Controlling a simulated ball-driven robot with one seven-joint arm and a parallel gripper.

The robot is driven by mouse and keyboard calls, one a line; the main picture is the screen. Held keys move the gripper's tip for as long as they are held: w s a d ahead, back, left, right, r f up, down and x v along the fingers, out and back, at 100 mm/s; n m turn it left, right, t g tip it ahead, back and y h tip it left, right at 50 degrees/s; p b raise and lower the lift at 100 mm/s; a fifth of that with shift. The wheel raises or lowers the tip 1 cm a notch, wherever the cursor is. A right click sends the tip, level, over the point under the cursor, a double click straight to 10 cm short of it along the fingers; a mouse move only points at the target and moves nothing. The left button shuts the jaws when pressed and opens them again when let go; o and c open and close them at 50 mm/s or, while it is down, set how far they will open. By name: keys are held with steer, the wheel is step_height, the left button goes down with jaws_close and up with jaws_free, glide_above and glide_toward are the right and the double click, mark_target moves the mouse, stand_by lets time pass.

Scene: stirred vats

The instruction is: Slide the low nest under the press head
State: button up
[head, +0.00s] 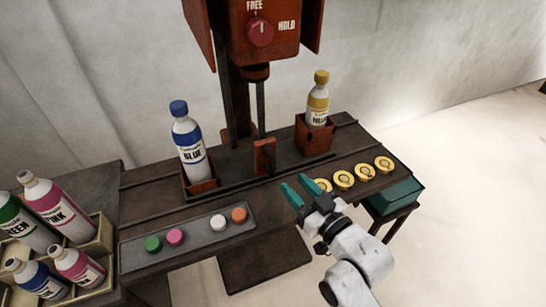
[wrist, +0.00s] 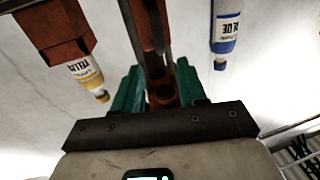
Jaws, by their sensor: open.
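The low nest (head: 203,187) is a shallow red-brown holder on the left of the bench, with a blue-capped BLUE bottle (head: 189,142) standing in it. A taller nest (head: 315,139) to the right holds a yellow bottle (head: 318,102). A red upright handle (head: 264,158) stands between the nests, beside a long dark rail. The press head (head: 256,72) hangs above and behind the handle, between the nests. My gripper (head: 297,187) is open and empty, in front and right of the handle. In the wrist view, a red-brown part shows between the teal fingers (wrist: 160,82); I cannot tell which.
A red knob (head: 260,32) marked FREE and HOLD is on the press. Several yellow discs (head: 343,179) lie right of my gripper. A grey tray (head: 195,240) holds coloured caps in front. A bottle crate (head: 97,245) stands left, a teal bin (head: 397,197) right.

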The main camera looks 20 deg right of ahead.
mark_target(274, 163)
steer(key=w, duration=0.3)
steer(key=w+a, duration=0.1)
steer(key=w, duration=0.3)
steer(key=w+a, duration=0.1)
steer(key=w, duration=0.2)
steer(key=shift+w, duration=0.25)
steer(key=shift+c, duration=0.3)
steer(key=shift+a, duration=0.1)
jaws_close()
